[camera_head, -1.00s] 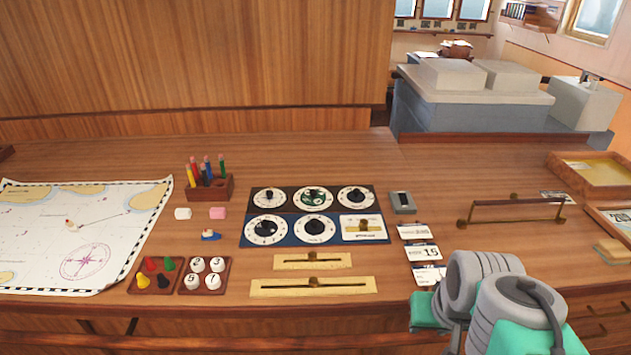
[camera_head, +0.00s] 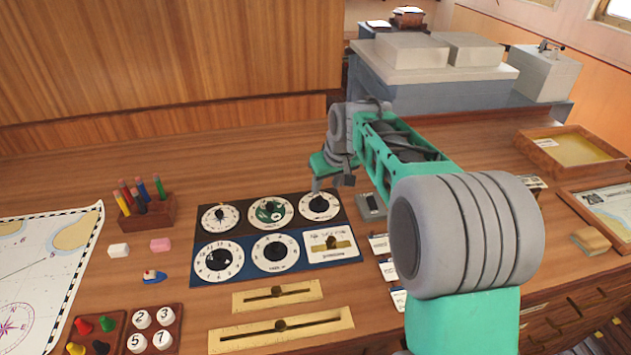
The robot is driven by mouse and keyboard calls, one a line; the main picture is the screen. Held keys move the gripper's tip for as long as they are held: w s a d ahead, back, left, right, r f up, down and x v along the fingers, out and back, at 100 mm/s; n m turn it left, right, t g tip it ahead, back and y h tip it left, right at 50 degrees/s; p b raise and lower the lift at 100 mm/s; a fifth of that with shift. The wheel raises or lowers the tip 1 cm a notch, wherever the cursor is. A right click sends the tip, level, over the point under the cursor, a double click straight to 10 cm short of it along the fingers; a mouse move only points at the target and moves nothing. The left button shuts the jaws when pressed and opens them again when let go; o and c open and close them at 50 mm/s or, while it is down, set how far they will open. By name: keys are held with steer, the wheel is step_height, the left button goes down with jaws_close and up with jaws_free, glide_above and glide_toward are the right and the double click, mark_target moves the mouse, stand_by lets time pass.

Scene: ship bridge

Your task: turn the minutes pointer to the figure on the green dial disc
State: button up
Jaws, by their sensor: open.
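A panel of dials lies on the wooden desk. The green dial disc (camera_head: 270,211) is the middle one of its back row; the figure on it is too small to read. A white dial with a black pointer knob (camera_head: 219,258) and a ring of figures sits at the front left of the panel; I cannot tell for sure that it is the minutes dial. My gripper (camera_head: 333,187) is open and empty above the back right dial (camera_head: 319,205), right of the green disc. It covers part of the desk behind that dial.
Another dial (camera_head: 275,252) and a white slider plate (camera_head: 332,245) share the front row. Two brass slider plates (camera_head: 278,295) lie before the panel. A pencil holder (camera_head: 148,213) stands left. Cards and a grey switch box (camera_head: 371,206) lie right, partly behind my arm.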

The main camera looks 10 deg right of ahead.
mark_target(319, 199)
steer(key=x, duration=0.2)
steer(key=p+x, duration=0.1)
steer(key=x, duration=0.5)
steer(key=shift+w+r+p, duration=0.15)
steer(key=shift+w+p, duration=0.2)
steer(key=shift+p, duration=0.05)
jaws_close()
